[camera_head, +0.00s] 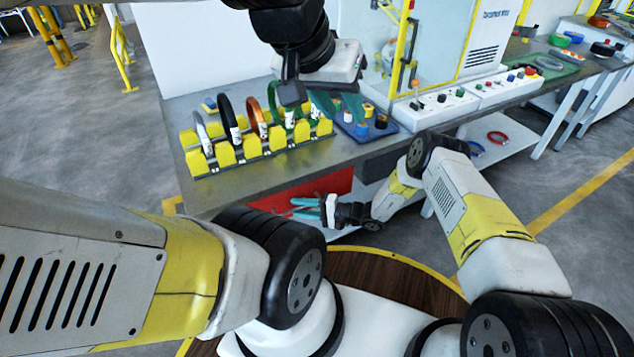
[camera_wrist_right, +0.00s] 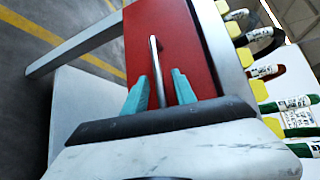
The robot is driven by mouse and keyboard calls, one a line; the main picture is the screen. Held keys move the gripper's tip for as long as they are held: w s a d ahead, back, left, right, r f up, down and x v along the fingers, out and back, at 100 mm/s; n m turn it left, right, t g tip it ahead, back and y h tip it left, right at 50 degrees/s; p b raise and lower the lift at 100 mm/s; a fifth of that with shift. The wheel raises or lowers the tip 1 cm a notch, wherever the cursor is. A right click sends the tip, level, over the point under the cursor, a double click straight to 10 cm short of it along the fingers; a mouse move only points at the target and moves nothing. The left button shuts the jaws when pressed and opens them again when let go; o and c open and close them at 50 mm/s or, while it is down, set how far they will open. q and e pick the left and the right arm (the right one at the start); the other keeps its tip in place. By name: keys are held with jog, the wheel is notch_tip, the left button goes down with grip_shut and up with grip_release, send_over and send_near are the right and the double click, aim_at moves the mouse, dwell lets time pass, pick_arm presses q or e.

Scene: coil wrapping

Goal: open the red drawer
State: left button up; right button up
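The red drawer (camera_head: 318,188) is under the front edge of the workbench, and its front looks flush with the bench. In the right wrist view its red front (camera_wrist_right: 200,55) fills the middle, with a thin metal bar handle (camera_wrist_right: 154,62). My right gripper (camera_head: 297,207) is at the drawer front, its teal fingers pointing at it. In the right wrist view the open fingers (camera_wrist_right: 160,88) stand on either side of the handle, with gaps showing. My left gripper (camera_head: 340,105) is open and hangs above the bench, between the coil rack and the blue tray.
A yellow rack (camera_head: 253,146) holds several coloured coils on the bench (camera_head: 188,101). Beside it is a blue tray (camera_head: 385,134) with small parts. White control boxes (camera_head: 437,106) stand to the right. A lower shelf (camera_head: 507,143) carries loose rings.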

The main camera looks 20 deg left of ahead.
grip_shut()
dwell(1.4)
